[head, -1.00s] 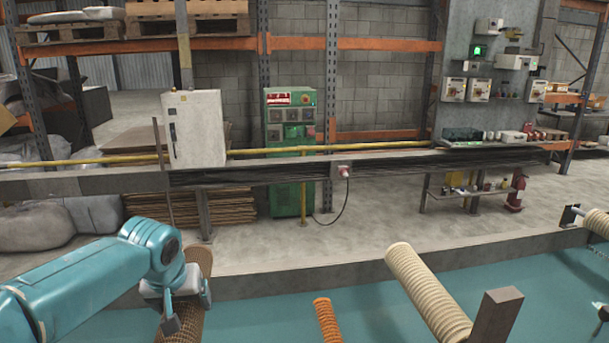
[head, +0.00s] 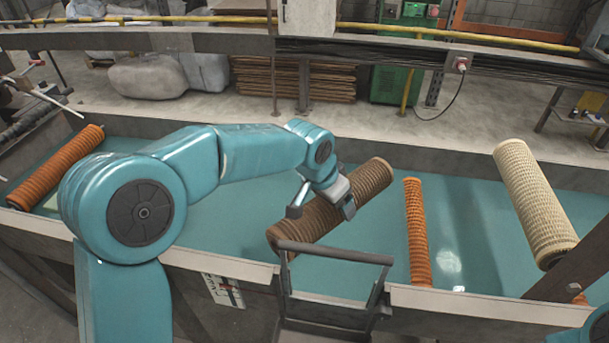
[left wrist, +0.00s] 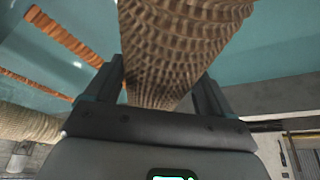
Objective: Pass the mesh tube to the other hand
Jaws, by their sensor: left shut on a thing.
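The mesh tube (head: 367,184) is brown and ribbed, and lies slanted from lower left to upper right in the head view. My left gripper (head: 321,206) is shut around its middle. In the left wrist view the mesh tube (left wrist: 172,45) runs between the two dark fingers of my left gripper (left wrist: 160,88), and its far part leaves the top of the picture. The tube appears to be above the teal trough floor; how high, I cannot tell. My right gripper is not in view.
The trough (head: 480,306) has a raised pale rim. An orange tube (head: 416,230) and a cream tube (head: 535,200) are to the right; another orange tube (head: 58,167) is at far left. A dark metal frame (head: 335,253) stands at the front rim.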

